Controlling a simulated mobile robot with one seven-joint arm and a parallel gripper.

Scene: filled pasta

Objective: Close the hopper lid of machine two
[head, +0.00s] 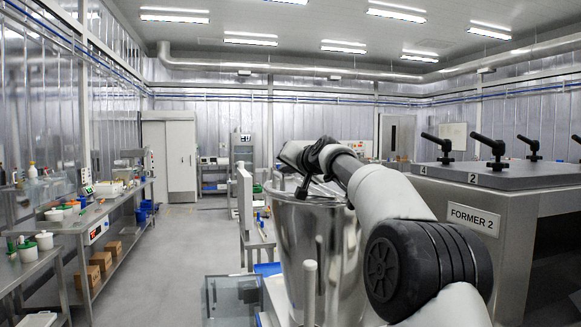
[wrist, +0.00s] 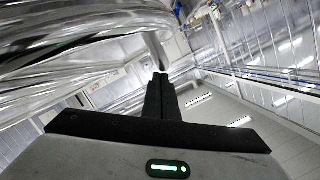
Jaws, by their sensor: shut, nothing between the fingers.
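Machine two is at the right of the head view, marked by a "FORMER 2" plate (head: 473,219). A shiny steel hopper (head: 305,250), wider at the top, stands to its left. My arm reaches across the hopper's top and hides much of its rim. My gripper (head: 303,190) is above the rim, its dark fingers pointing down. In the wrist view my gripper (wrist: 161,80) is shut, with nothing between the fingers. Glossy curved metal (wrist: 80,45) fills the upper left there, and a pale rod shows just beyond the fingertips. I cannot tell clearly which part is the lid.
A pale upright panel (head: 245,203) stands left of the hopper. A white post (head: 309,290) rises in front of it. Black clamp handles (head: 488,147) stand on the machine's top plate. A bench (head: 92,225) runs along the left wall. The aisle floor (head: 180,250) is clear.

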